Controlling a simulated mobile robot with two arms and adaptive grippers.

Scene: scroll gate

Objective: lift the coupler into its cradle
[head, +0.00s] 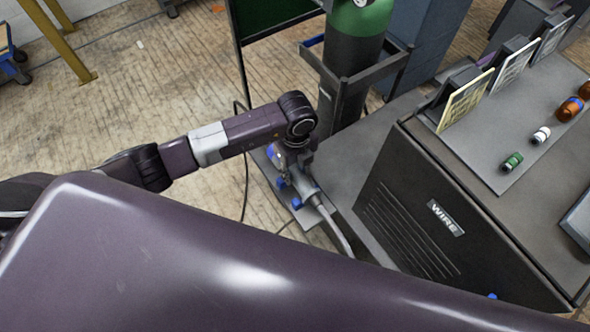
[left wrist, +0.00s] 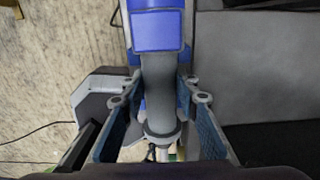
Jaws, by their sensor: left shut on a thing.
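The coupler, a grey tube-like piece (head: 306,189), is in the middle of the head view, with a light grey hose running down from it. In the left wrist view the coupler (left wrist: 160,88) stands between the fingers, with a collar below and a blue block above it. My left gripper (left wrist: 160,106) is shut on the coupler; its fingers lie along both sides. In the head view my left gripper (head: 290,158) hangs below the wrist and is partly hidden. Small blue parts (head: 281,182) sit beside the coupler; I cannot tell which belong to the cradle. My right gripper is out of view.
A green gas cylinder (head: 355,50) in a dark frame stands behind the gripper. A thin dark cable runs on the left.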

